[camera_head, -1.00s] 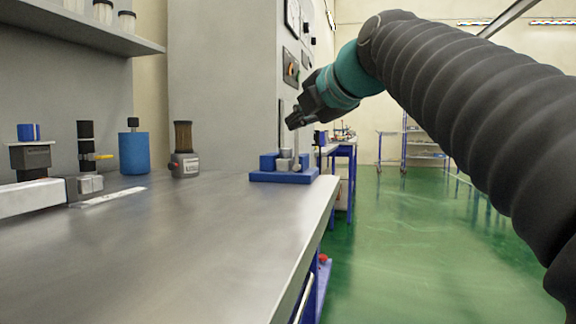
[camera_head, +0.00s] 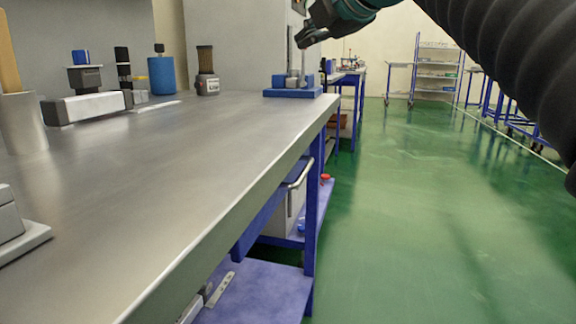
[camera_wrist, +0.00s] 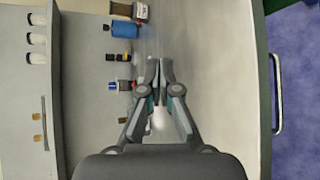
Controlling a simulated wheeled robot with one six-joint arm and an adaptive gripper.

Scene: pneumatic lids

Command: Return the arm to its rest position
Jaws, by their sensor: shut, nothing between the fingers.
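My arm reaches in from the upper right of the head view. My gripper (camera_head: 304,39) is dark grey and hangs in the air at the top, above the far end of the bench and over a blue fixture block (camera_head: 293,92). In the wrist view my gripper (camera_wrist: 160,66) points along the bench with its fingertips close together. It is shut and holds nothing. The bench top (camera_wrist: 215,60) shows below and beside it.
The steel bench (camera_head: 170,160) carries a blue cylinder (camera_head: 161,75), a dark-topped filter unit (camera_head: 207,72) and a grey block (camera_head: 85,108). A shelving cart (camera_head: 436,70) stands far back. The green floor (camera_head: 420,200) to the right is clear.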

